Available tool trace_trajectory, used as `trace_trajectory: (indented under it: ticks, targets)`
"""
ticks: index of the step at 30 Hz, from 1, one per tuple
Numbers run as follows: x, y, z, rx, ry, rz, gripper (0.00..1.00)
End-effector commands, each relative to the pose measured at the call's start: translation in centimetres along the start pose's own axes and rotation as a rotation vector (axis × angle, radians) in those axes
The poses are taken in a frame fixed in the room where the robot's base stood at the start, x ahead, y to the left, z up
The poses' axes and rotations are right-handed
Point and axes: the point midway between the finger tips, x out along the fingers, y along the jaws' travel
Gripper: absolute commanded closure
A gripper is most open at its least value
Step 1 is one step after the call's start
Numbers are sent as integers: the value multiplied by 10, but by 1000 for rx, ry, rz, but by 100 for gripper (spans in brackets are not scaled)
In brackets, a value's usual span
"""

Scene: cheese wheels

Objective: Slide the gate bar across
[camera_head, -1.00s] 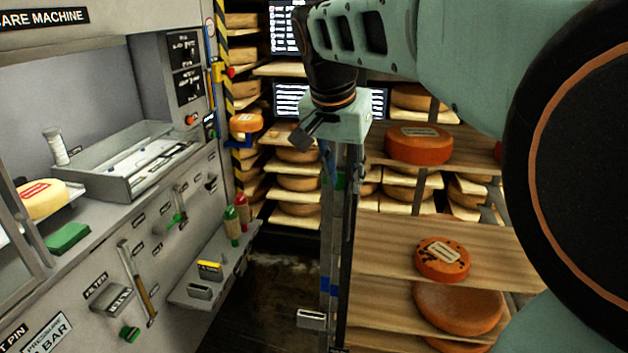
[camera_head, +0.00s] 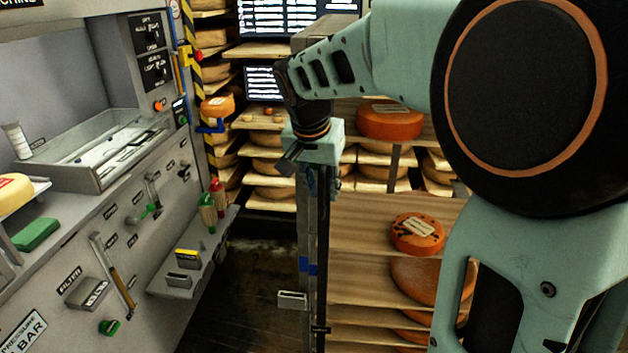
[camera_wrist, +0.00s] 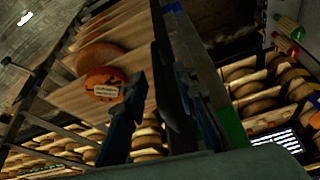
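A dark upright bar (camera_head: 322,235), likely the gate bar, stands beside a grey post with a blue band (camera_head: 308,266) in front of the wooden shelves. My gripper (camera_head: 312,168) is at the upper part of this post in the head view, pointing away, and its fingertips are mostly hidden there. In the wrist view my gripper (camera_wrist: 162,88) has its two dark fingers apart. The dark bar (camera_wrist: 168,62) shows between them, closer to the right finger. I cannot tell whether either finger touches it. A green band (camera_wrist: 232,127) shows on the post to the right.
Shelves with cheese wheels (camera_head: 417,234) stand right behind the bar. A grey machine (camera_head: 70,285) with levers and a small ledge (camera_head: 185,278) fills the left. Red and green-capped bottles (camera_head: 208,210) stand on that ledge. Dark floor (camera_head: 245,300) lies between.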

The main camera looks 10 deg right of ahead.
Motion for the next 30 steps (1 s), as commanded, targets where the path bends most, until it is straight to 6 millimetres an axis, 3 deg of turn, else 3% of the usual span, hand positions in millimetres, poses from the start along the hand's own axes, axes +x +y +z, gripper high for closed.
trace_trajectory:
  ticks: [1, 7, 22, 26, 30]
  targets:
    - [0, 0, 0, 0, 0, 0, 77]
    - [0, 0, 0, 0, 0, 0, 99]
    - [0, 4, -1, 1, 1, 1, 100]
    - [1, 20, -4, 3, 0, 4, 100]
    - [3, 51, -9, 6, 1, 6, 100]
